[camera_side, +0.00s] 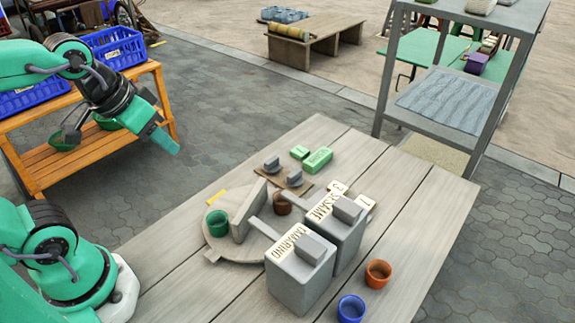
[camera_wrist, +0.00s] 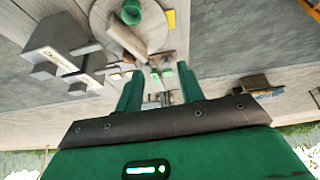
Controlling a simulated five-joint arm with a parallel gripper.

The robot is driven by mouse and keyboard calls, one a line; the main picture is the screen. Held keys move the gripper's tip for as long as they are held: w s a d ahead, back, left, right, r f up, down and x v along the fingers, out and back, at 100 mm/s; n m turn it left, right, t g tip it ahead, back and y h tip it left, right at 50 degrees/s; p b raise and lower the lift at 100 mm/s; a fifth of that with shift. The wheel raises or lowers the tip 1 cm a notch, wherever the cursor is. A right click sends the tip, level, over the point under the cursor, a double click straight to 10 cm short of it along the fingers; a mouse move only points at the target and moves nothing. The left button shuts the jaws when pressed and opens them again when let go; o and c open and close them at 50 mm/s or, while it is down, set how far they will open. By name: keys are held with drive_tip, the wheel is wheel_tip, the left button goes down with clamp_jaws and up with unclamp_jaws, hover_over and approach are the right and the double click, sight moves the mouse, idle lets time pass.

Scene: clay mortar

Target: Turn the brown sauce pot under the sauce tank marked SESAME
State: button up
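The brown sauce pot (camera_side: 282,203) stands at the far right edge of the round grey turntable (camera_side: 218,248), near the spout of the tank marked SESAME (camera_side: 345,245). I cannot tell whether it is exactly beneath that spout. A green pot (camera_side: 217,222) stands on the left part of the turntable, and an upright grey slab (camera_side: 248,211) rises between the pots. The tank marked TAMARIND (camera_side: 300,280) is in front of SESAME. My gripper (camera_wrist: 158,72) is empty, its green fingers apart in the wrist view. It hangs in the air, left of the table and away from the pots.
An orange-brown pot (camera_side: 378,273) and a blue pot (camera_side: 350,309) stand right of the tanks. Green blocks (camera_side: 317,160) and grey weights on a brown board lie behind the turntable. A yellow mark (camera_side: 217,197) lies beside it. A wooden bench with blue crates (camera_side: 116,47) is at left.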

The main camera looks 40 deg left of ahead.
drive_tip(key=w+d+f+n+g, duration=0.2)
drive_tip(key=w+d+f+g, duration=0.15)
drive_tip(key=w, duration=0.35)
drive_tip(key=n+g, duration=0.2)
hover_over(250, 199)
drive_tip(key=shift+t, duration=0.25)
drive_tip(key=f, duration=0.8)
drive_tip(key=shift+s+a+f, duration=0.2)
drive_tip(key=shift+s+a, duration=0.05)
drive_tip(key=shift+a, duration=0.05)
drive_tip(key=shift+w+d+f, duration=0.2)
drive_tip(key=shift+d+f, duration=0.1)
drive_tip(key=shift+f, duration=0.25)
drive_tip(key=shift+f, duration=0.15)
drive_tip(key=shift+f, duration=3.75)
clamp_jaws()
